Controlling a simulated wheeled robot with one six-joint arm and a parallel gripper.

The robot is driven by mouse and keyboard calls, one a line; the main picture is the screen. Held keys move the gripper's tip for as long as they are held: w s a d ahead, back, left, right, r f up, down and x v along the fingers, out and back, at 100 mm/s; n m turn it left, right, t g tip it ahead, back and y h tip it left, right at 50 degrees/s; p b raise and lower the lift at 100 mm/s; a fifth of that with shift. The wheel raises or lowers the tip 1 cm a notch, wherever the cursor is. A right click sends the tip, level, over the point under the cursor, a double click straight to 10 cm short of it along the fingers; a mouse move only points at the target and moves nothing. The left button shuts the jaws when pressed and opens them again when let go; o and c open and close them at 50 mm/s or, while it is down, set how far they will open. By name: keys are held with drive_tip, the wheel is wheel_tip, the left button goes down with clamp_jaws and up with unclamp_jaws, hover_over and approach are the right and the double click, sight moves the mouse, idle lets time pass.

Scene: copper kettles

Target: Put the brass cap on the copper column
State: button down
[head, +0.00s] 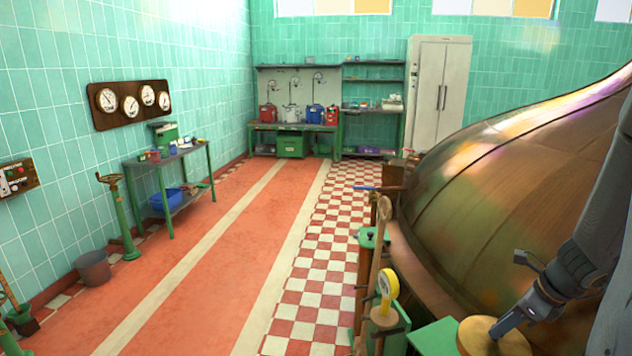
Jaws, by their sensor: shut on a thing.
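My gripper (506,323) is at the bottom right, its fingers reaching down and left onto a round, flat, golden-brown disc (478,341), which looks like the brass cap. The fingers are shut on the disc. The picture's bottom edge cuts the disc off, so what lies under it is hidden. I cannot pick out the copper column with certainty. The large copper kettle (520,170) fills the right side, behind my arm.
A green surface (434,340) lies just left of the disc. A yellow-rimmed gauge (388,283) and wooden-handled tools stand further left. A checkered floor strip (318,270) and red floor are clear. A green side table (170,170) and bucket (93,268) stand left.

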sight(462, 332)
drive_tip(key=w+a+f+n, duration=0.1)
drive_tip(key=a, duration=0.1)
drive_tip(key=w+a+n+g+y, duration=0.1)
drive_tip(key=a+n, duration=0.1)
drive_tip(key=w+a+f+n+b, duration=0.1)
drive_tip(key=a+n, duration=0.1)
drive_tip(key=shift+w+a+f, duration=0.1)
drive_tip(key=shift+f, duration=0.2)
drive_tip(key=w+a+f+n+g+h+b, duration=0.1)
drive_tip(key=a+f+n, duration=0.4)
drive_tip(key=a+n, duration=0.6)
drive_tip(key=w+a+f+n+g+h+b, duration=0.1)
drive_tip(key=a+f+n+g+h+b, duration=0.1)
drive_tip(key=a+f+n+g, duration=0.4)
drive_tip(key=shift+w+a+f+n+b, duration=0.2)
drive_tip(key=shift+a+n+b, duration=0.35)
drive_tip(key=shift+a+n, duration=2.75)
drive_tip(key=shift+d+n, duration=0.5)
drive_tip(key=shift+d, duration=0.05)
